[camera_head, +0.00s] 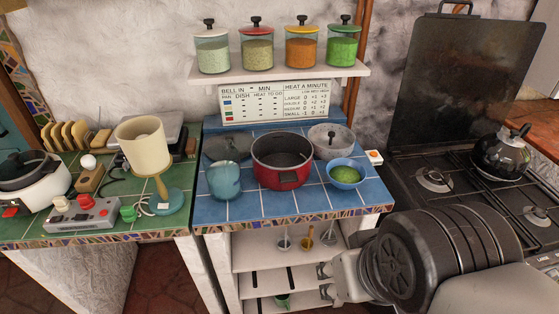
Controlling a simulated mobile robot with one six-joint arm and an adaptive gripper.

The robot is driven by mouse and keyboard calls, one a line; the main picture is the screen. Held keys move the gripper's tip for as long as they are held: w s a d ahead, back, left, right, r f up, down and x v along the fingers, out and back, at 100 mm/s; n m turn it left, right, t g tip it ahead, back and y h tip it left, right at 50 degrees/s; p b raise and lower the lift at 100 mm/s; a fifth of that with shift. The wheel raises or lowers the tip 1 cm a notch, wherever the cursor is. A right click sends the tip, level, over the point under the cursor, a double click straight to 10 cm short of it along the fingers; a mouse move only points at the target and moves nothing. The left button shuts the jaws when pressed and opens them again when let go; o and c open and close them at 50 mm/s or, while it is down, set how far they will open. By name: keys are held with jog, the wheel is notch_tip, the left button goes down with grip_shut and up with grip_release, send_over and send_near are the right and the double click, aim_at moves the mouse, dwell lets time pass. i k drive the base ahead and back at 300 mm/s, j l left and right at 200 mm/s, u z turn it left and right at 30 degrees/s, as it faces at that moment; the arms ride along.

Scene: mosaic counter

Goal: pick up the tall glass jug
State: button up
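A rounded, blue-tinted glass vessel (224,180) stands upright near the front left of the blue tiled counter, just left of the red pot. It is the nearest match to the glass jug, but I cannot make out a handle or spout. My gripper (324,282) is at the lower right, in front of the shelves under the counter and below the vessel's level. Its two fingers point left and are apart, with nothing between them. It is well away from the vessel.
A red pot (283,160) and a blue bowl of green food (346,174) stand right of the vessel. A lamp (147,150) is on the green counter to the left. Jars line the upper shelf (280,72). A black stove (440,190) is at right.

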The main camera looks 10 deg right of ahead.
aim_at(221, 162)
jog(key=i+j+u, duration=0.1)
jog(key=u, duration=0.3)
jog(key=i+u, duration=0.1)
jog(key=u, duration=0.35)
jog(key=i+j+u, duration=0.1)
jog(key=u, duration=0.3)
jog(key=i+u, duration=0.1)
jog(key=u, duration=0.3)
